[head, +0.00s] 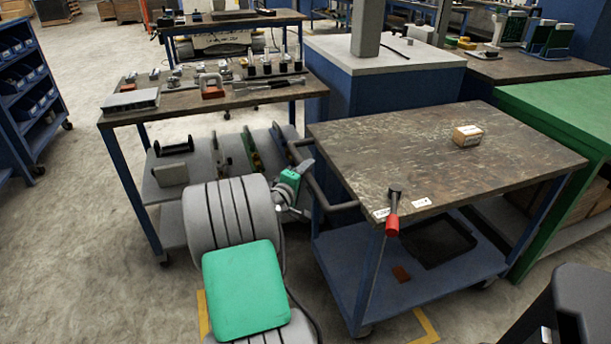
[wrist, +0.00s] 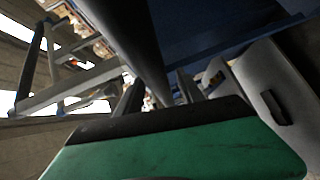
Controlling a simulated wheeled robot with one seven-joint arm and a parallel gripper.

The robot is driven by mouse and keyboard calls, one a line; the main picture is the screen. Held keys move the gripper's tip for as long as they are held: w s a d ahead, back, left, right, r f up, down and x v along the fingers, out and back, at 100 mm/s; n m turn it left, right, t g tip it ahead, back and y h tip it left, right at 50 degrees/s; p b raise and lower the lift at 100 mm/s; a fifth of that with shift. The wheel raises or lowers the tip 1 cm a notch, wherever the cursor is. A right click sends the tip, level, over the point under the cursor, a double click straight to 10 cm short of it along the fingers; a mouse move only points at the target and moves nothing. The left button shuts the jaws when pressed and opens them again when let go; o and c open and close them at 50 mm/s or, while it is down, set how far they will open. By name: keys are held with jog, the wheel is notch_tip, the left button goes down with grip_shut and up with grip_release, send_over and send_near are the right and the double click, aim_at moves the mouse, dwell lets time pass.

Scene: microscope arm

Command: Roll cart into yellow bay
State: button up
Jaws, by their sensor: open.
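The cart (head: 365,165) has a worn brown top, a blue frame and a blue lower shelf. Its dark push handle (head: 326,192) sticks out on the left side. My gripper (head: 304,169), with a green body, is at the handle's left end. In the wrist view the dark handle bar (wrist: 138,38) runs down toward the space between my open fingers (wrist: 158,95). I cannot tell whether they touch it. Yellow floor marks show at the cart's front foot (head: 427,326) and beside my arm (head: 203,314); the rest of the bay outline is hidden.
A small box (head: 467,135) and a red-handled lever (head: 393,215) are on the cart. A tool-laden bench (head: 140,118) stands left, a blue cabinet (head: 385,55) behind, and a green bench (head: 560,110) close on the right. Open floor lies at far left.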

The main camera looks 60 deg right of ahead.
jog(key=shift+c, duration=0.6)
grip_shut()
dwell(0.8)
